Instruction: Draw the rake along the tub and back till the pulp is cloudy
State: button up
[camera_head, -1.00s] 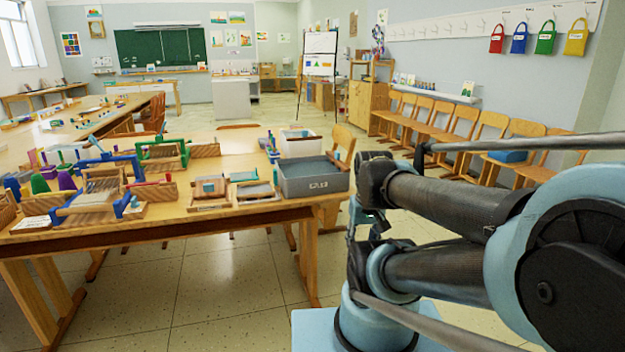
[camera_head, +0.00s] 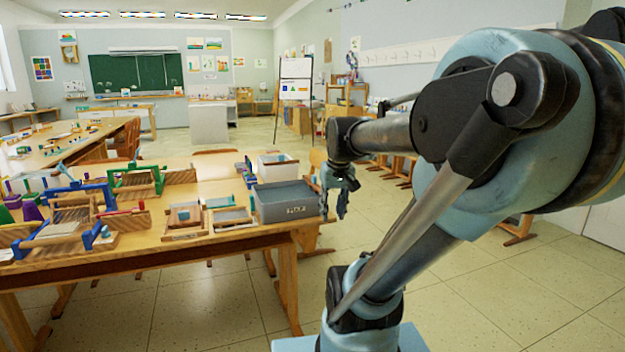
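The grey tub (camera_head: 287,208), a rectangular bin with a label on its front, stands at the right end of the near wooden table. Grey pulp (camera_head: 284,190) seems to fill it almost to the rim. My gripper (camera_head: 339,212) hangs fingers down just right of the tub, at about rim height in the picture. Its fingers are small and dark here, and I cannot tell whether they are open. I cannot pick out the rake with certainty.
The near table (camera_head: 150,248) holds small frames (camera_head: 228,216), a wooden loom-like device (camera_head: 62,228) and a green-framed one (camera_head: 137,180). A white bin (camera_head: 277,166) stands behind the tub. Chairs line the right wall. The floor in front of the table is clear.

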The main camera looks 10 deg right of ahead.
jog(key=w+r, duration=1)
jog(key=w, duration=0.5)
jog(key=n+t, duration=0.1)
send_near(314, 175)
jog(key=shift+y, duration=0.3)
jog(key=x, duration=0.9)
jog(key=shift+s+d+f, duration=0.15)
jog(key=shift+d+f, duration=0.1)
jog(key=shift+c, duration=0.6)
grip_shut()
